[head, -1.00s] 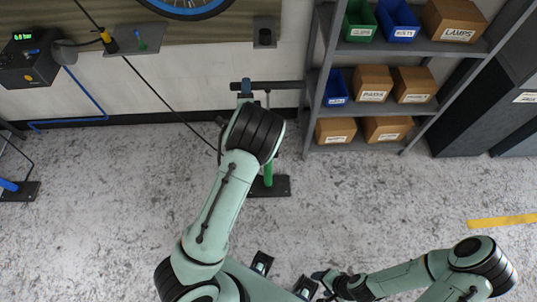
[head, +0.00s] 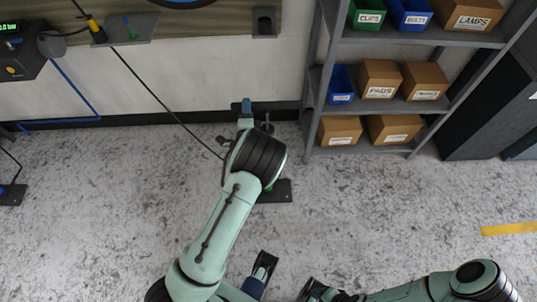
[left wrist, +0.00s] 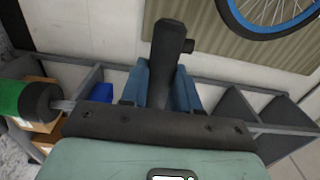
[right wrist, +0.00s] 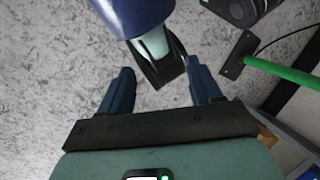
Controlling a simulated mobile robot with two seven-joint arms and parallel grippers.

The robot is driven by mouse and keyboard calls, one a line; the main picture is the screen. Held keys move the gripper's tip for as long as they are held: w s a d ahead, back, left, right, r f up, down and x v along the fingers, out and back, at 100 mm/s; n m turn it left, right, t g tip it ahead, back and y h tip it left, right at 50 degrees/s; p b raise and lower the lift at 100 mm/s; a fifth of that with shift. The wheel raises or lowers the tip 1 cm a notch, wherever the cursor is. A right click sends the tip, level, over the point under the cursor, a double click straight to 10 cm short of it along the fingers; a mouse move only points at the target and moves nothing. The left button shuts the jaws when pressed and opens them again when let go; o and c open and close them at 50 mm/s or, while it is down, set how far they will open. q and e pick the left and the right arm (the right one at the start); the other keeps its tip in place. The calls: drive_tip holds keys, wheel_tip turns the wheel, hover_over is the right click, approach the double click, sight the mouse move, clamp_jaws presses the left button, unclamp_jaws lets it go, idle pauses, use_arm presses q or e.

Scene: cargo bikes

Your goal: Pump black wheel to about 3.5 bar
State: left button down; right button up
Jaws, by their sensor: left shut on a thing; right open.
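The floor pump stands near the wall. Its black foot plate (head: 275,191) and part of its green barrel (right wrist: 285,72) show. My left gripper (head: 246,107) is shut on the black pump handle (left wrist: 168,50); its fingers (left wrist: 162,88) grip it from both sides. My left forearm hides most of the pump in the head view. My right gripper (right wrist: 162,90) is open and empty, low at the bottom of the head view.
A grey shelf (head: 385,110) with blue bins and cardboard boxes stands right of the pump. A black hose (head: 160,100) hangs from upper left to the pump. The speckled floor is clear around the pump, with a yellow strip (head: 510,229) at right.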

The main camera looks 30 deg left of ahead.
use_arm(q)
wheel_tip(320, 180, down, 10)
drive_tip(key=b, duration=0.6)
use_arm(e)
drive_tip(key=w+d+f+t+h, duration=0.1)
drive_tip(key=w+d+f+t, duration=0.15)
drive_tip(key=w+f, duration=0.45)
use_arm(q)
wheel_tip(320, 180, up, 16)
drive_tip(key=p, duration=1.1)
drive_tip(key=shift+f+p, duration=0.25)
drive_tip(key=shift+p, duration=0.05)
use_arm(e)
drive_tip(key=s+a+r+g+y, duration=0.1)
drive_tip(key=s+a+r+g, duration=0.2)
drive_tip(key=s+r, duration=0.65)
use_arm(q)
wheel_tip(320, 180, up, 12)
drive_tip(key=p, duration=0.7)
drive_tip(key=shift+p, duration=0.35)
use_arm(e)
drive_tip(key=w+r, duration=0.4)
drive_tip(key=r, duration=0.6)
drive_tip(key=shift+w+d, duration=0.2)
drive_tip(key=shift+d, duration=0.05)
